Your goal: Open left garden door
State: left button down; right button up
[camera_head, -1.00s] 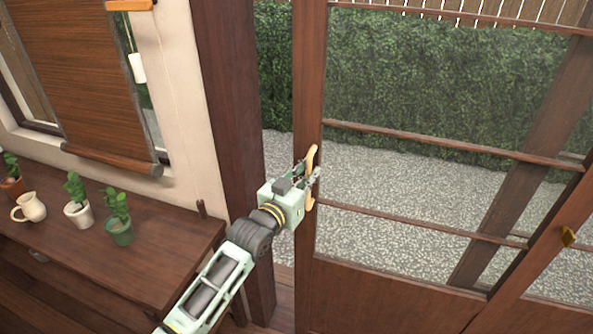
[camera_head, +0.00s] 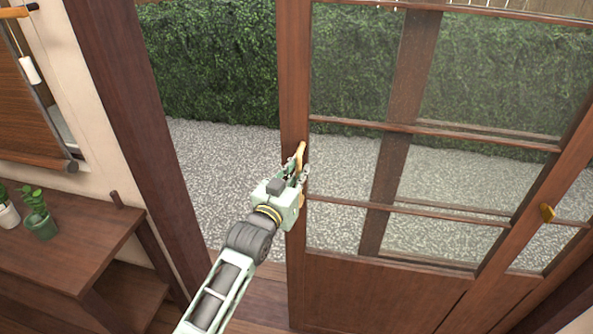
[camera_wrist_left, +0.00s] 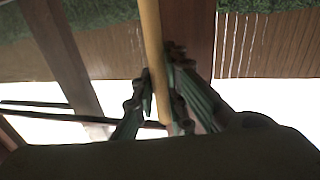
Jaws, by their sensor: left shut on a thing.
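The left garden door (camera_head: 385,278) is a brown wooden sliding door with glass panes, and it stands partly open. A wide gap between its left edge and the door post (camera_head: 133,130) shows gravel and hedge outside. My left gripper (camera_head: 297,172) is shut on the yellow door handle (camera_head: 301,155) at the door's left stile. In the left wrist view the handle (camera_wrist_left: 152,50) runs upright between the fingers (camera_wrist_left: 160,97). The fingers hide part of the handle. My right gripper is not in view.
A wooden side table (camera_head: 70,235) with potted plants (camera_head: 39,222) stands at the left by the wall. Gravel (camera_head: 215,170) and a hedge (camera_head: 210,60) lie outside.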

pick_arm(q)
jog(key=shift+s+d+f, duration=0.1)
jog(key=shift+d+f, duration=0.05)
jog(key=shift+d, duration=0.15)
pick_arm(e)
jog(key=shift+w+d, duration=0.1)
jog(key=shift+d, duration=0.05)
pick_arm(q)
jog(key=c, duration=1.8)
grip_release()
jog(key=shift+o, duration=0.2)
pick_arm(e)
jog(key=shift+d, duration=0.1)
pick_arm(q)
jog(key=shift+a, duration=0.1)
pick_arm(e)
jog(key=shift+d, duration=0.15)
pick_arm(q)
jog(key=v, duration=1.2)
